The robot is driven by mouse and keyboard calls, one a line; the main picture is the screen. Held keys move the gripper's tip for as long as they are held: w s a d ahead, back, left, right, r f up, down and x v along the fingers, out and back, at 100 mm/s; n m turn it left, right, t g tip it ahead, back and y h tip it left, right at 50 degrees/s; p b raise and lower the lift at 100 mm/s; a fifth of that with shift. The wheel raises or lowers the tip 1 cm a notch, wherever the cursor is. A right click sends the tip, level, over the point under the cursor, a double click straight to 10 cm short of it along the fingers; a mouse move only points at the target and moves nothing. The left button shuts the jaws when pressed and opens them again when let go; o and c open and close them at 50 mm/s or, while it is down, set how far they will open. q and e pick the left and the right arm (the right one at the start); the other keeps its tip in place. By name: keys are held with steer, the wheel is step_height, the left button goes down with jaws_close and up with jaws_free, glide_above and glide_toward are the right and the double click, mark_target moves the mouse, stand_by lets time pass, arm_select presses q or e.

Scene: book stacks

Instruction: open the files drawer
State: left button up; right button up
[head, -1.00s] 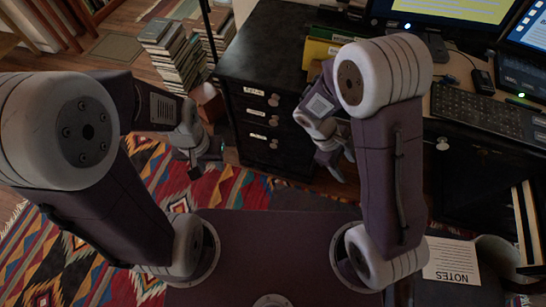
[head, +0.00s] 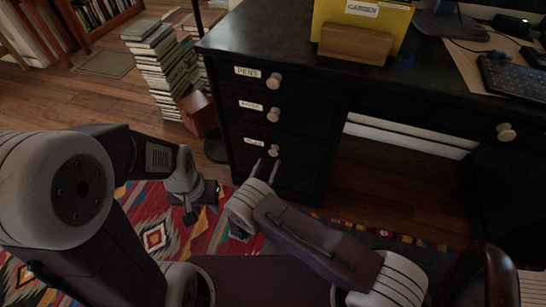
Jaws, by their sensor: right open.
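A black desk pedestal has three labelled drawers with round pale knobs. The top drawer (head: 245,88) is labelled PENS; the middle label (head: 249,105) is too blurred to read surely. The lowest labelled drawer (head: 240,155) has a small label, also hard to read, and a knob (head: 273,150). All three drawers look shut. My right gripper (head: 266,168) is open, its two fingers pointing up at the lowest knob, just below it in the picture. I cannot tell whether they touch it. My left gripper (head: 203,198) hangs over the rug, away from the drawers; its jaws are unclear.
Book stacks (head: 163,75) and a brown box (head: 198,113) stand left of the desk, beside a dark pole. A yellow GARDEN file (head: 362,22) in a wooden holder (head: 355,45) is on the desk. A wooden chair arm (head: 485,270) is at lower right. Patterned rug (head: 160,235) covers the floor in front.

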mark_target(273, 155)
steer(key=x, duration=0.1)
steer(key=b+x, duration=0.1)
steer(key=x, duration=0.1)
steer(key=b+x, duration=0.1)
steer(key=x, duration=0.1)
steer(key=shift+d+f, duration=0.1)
steer(key=shift+f, duration=0.15)
steer(key=shift+w+d+r, duration=0.15)
steer(key=shift+w+r, duration=0.05)
steer(key=shift+w, duration=0.3)
jaws_close()
stand_by(0.6)
